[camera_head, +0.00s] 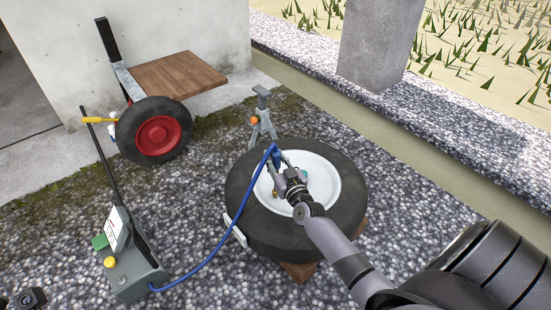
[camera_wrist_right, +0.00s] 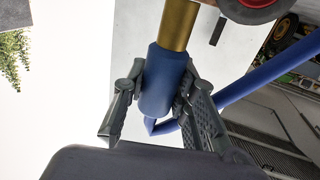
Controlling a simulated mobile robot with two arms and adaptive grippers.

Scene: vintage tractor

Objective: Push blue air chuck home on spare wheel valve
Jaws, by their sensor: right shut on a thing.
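The spare wheel (camera_head: 240,215) lies flat, a black tyre with a white rim, in the middle of the head view. My right gripper (camera_head: 283,163) is over the rim and shut on the blue air chuck (camera_head: 277,153). In the right wrist view the blue chuck (camera_wrist_right: 163,80) sits between the two fingers of the gripper (camera_wrist_right: 158,95), with a brass section (camera_wrist_right: 179,25) at its far end. A small brass spot (camera_head: 275,195) shows on the rim, perhaps the valve; contact with the chuck cannot be made out. A dark part (camera_head: 25,299) at the bottom left may be my left gripper.
A blue hose (camera_head: 215,256) curves from the chuck to a grey pump box (camera_head: 134,274) at lower left. A metal stand (camera_head: 262,118) is just behind the wheel. A cart with a red-hubbed wheel (camera_head: 158,136) stands by the wall. Gravel around is mostly clear.

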